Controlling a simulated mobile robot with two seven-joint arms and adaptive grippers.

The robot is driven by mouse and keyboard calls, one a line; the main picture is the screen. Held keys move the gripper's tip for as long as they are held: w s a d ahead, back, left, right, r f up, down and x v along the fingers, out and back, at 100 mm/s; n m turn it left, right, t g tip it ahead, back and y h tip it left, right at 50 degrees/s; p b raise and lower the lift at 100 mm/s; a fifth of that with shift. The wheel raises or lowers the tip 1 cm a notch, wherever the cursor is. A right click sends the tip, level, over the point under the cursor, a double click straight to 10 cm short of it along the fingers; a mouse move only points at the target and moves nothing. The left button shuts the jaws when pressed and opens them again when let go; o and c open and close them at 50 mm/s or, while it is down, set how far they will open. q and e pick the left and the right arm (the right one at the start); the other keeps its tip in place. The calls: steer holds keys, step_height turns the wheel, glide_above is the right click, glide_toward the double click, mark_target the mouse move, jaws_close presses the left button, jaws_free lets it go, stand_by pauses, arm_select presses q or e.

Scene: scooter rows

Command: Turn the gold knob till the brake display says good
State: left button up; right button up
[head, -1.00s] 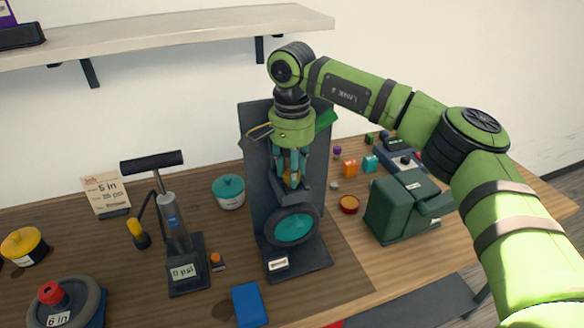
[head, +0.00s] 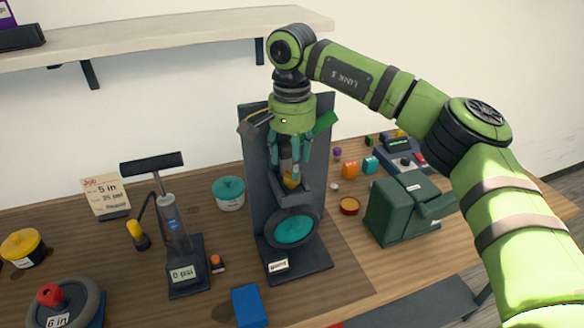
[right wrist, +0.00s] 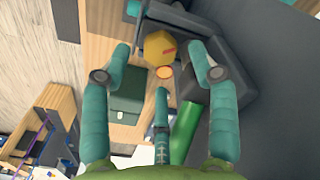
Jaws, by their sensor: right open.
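The gold knob (head: 291,181) sits on the dark brake stand (head: 258,190), above the round teal-faced wheel (head: 295,230). A small white display (head: 278,265) on the stand's base carries a short word that looks like "good", but the lettering is blurred. My right gripper (head: 290,165), with teal fingers, points down just above the knob. It is open and empty. In the right wrist view the knob (right wrist: 158,48) shows a red mark and lies between the spread fingers, with gaps on both sides. My left gripper is out of view.
A pump (head: 180,240) reading 0 psi and a job card (head: 105,195) stand to the left. A teal pot (head: 229,194) is beside the stand. A green box-shaped device (head: 398,210) stands to the right. A blue block (head: 249,306) lies in front. A shelf (head: 170,38) hangs above.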

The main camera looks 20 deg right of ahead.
step_height(320, 180, up, 9)
